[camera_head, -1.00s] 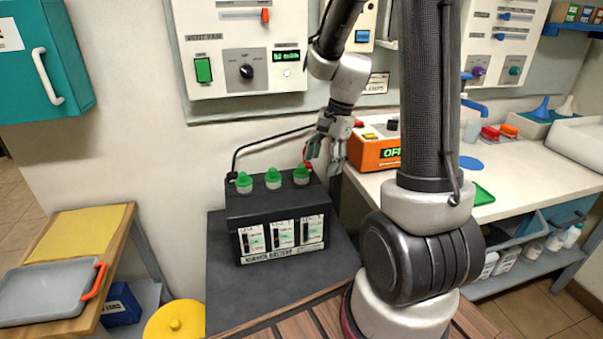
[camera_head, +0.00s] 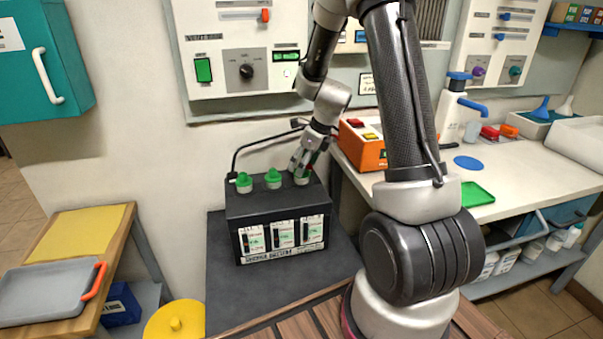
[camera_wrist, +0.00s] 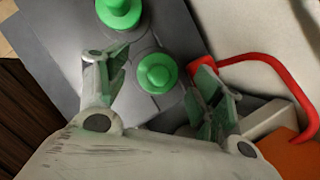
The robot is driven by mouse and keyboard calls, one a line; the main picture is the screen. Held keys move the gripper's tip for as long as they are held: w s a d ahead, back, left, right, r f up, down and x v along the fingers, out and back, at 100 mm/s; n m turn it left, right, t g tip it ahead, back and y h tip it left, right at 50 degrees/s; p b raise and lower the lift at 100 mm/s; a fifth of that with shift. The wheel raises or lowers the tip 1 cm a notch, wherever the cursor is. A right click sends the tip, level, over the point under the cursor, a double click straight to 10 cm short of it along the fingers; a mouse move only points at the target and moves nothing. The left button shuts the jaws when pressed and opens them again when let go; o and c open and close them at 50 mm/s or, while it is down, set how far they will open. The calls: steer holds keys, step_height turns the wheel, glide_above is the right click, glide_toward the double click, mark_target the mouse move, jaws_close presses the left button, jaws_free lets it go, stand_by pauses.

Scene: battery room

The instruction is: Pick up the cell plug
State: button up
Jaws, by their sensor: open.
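Three cell plugs with green caps stand in a row on top of the black battery (camera_head: 278,205): the left plug (camera_head: 243,182), the middle plug (camera_head: 273,178) and the right plug, mostly hidden behind my gripper (camera_head: 301,172) in the head view. In the wrist view one green plug (camera_wrist: 157,74) lies between the spread fingers of my gripper (camera_wrist: 154,68), with a gap on both sides. Another plug (camera_wrist: 118,12) is at the top edge, beyond the left finger. My gripper is open and holds nothing.
A red cable (camera_wrist: 275,62) curves close to the right finger in the wrist view. A black cable (camera_head: 252,148) runs to the battery's left end. An orange box (camera_head: 362,145) stands on the bench (camera_head: 425,185) to the right. A grey tray (camera_head: 50,290) is at lower left.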

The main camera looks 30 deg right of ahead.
steer(key=shift+x, duration=0.85)
steer(key=c, duration=0.7)
steer(key=shift+c, duration=0.2)
